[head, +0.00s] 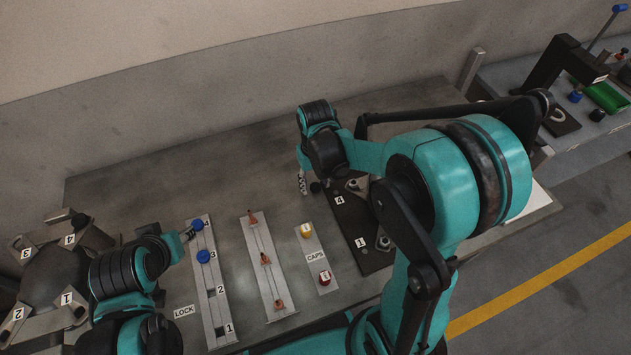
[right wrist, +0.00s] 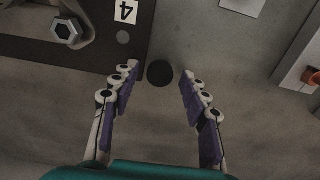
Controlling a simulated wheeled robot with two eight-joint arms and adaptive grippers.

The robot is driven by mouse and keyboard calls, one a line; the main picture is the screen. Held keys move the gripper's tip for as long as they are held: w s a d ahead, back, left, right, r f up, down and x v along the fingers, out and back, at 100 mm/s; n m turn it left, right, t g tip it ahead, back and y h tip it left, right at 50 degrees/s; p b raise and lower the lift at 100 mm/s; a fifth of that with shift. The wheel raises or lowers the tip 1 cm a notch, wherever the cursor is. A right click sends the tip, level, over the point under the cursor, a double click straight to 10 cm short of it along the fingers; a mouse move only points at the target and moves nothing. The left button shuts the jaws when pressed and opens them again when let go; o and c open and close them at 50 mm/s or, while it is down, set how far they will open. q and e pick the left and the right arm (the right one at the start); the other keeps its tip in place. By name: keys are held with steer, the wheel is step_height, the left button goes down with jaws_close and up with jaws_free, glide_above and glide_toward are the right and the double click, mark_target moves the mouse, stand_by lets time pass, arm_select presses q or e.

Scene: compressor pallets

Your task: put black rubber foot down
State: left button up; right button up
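The black rubber foot (right wrist: 160,73) is a round dark disc on the grey bench, just beside the edge of the dark plate (right wrist: 95,50). In the head view the foot (head: 315,187) is a small dark spot close to the fingers. My right gripper (right wrist: 157,85) is open, with a finger on either side of the foot and a gap to each; it also shows in the head view (head: 303,184). My left gripper (head: 188,233) is beside the upper blue cap (head: 197,225) on the numbered strip; its finger gap is unclear.
The dark plate (head: 352,222) with labels 4 and 1 carries metal nuts and brackets, partly hidden by my right arm. A CAPS strip (head: 313,250) holds a yellow and a red cap. A strip with orange pieces (head: 265,260) lies left of it. Bare bench lies behind.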

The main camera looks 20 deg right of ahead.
mark_target(316, 186)
steer(key=shift+r, duration=0.1)
steer(key=shift+r+p, duration=0.3)
step_height(316, 186, up, 12)
steer(key=f+p, duration=0.1)
steer(key=p, duration=0.3)
steer(key=s+r+t, duration=0.2)
steer(key=s+t, duration=0.1)
steer(key=s, duration=0.2)
steer(key=s+d+r+t, duration=0.1)
steer(key=s+r+t, duration=0.1)
steer(key=s+t, duration=0.2)
steer(key=shift+s+r, duration=0.25)
steer(key=shift+s, duration=0.5)
